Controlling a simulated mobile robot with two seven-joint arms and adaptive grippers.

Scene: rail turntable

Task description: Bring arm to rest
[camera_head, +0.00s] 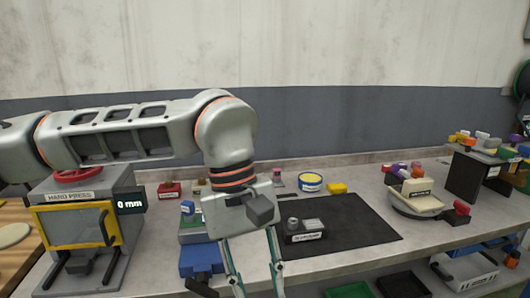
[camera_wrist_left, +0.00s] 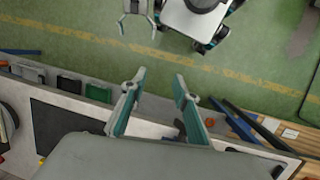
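My left arm comes in from the left in the head view and bends down over the bench. My left gripper (camera_head: 257,284) hangs at the bench's front side, left of the black mat; its lowest part is at the picture's bottom edge. In the left wrist view my left gripper (camera_wrist_left: 160,78) has its two teal fingers apart with nothing between them. My right gripper (camera_wrist_left: 138,22) shows small at the top of the left wrist view, beside my base, with its fingers apart and nothing visible between them. It is not in the head view.
A hand press (camera_head: 78,228) stands under my left arm's forearm. A blue block (camera_head: 201,259) is just left of the gripper. A small labelled dark block (camera_head: 304,237) sits on the black mat (camera_head: 362,222).

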